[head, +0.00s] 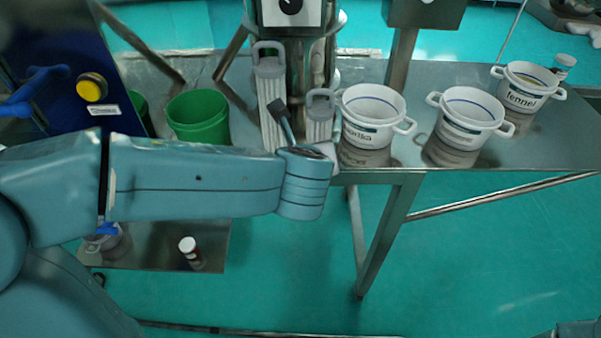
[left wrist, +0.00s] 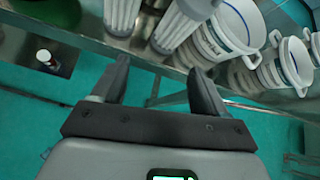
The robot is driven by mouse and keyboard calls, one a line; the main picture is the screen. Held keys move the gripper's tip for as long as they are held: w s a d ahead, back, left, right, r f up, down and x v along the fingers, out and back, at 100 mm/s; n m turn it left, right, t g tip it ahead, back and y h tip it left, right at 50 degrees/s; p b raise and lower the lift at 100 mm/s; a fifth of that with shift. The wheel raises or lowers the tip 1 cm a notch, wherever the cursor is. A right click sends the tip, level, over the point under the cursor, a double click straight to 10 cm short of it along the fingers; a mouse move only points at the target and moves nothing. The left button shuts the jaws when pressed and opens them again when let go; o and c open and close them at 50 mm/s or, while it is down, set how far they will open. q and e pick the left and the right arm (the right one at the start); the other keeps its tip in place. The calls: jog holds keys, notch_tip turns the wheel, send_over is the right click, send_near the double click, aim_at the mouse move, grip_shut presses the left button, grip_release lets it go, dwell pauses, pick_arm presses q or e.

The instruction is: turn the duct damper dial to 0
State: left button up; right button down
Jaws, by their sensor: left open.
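A black round dial on a white plate (head: 307,14) is cut off by the top edge of the head view. A second grey box (head: 425,12) to its right carries a small round part, also cut off. I cannot tell for certain which is the duct damper dial. My left gripper (left wrist: 158,66) is open and empty in the left wrist view, its fingers pointing toward the table edge. In the head view my left arm reaches across to below the dial, and its wrist mostly hides the gripper. My right gripper is out of view.
White pots (head: 372,105) with handles stand on the metal table (head: 560,140), one labelled fennel (head: 523,98). Grey-handled filter-like blocks (head: 271,95) stand near my left wrist.

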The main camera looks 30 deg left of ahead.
pick_arm(q)
jog(key=f, duration=0.1)
jog(key=f+g, duration=0.1)
jog(key=s+f+n, duration=0.1)
jog(key=shift+d+f+h, duration=0.25)
jog(key=shift+f+h, duration=0.1)
jog(key=shift+h, duration=0.05)
jog(key=s+d+f+n+g+h, duration=0.2)
jog(key=s+f+n, duration=0.3)
jog(key=f+n, duration=0.4)
jog(key=s+d+f+n+g+h, duration=0.3)
jog(key=s+f+n, duration=0.3)
jog(key=f+n, duration=0.4)
jog(key=s+d+f+n+g+h, duration=0.2)
jog(key=s+f+n, duration=0.4)
jog(key=f, duration=1.1)
jog(key=n+g, duration=0.1)
jog(key=n, duration=0.3)
jog(key=shift+s+d+h, duration=0.15)
jog(key=shift+d+h, duration=0.15)
jog(key=shift+d, duration=0.05)
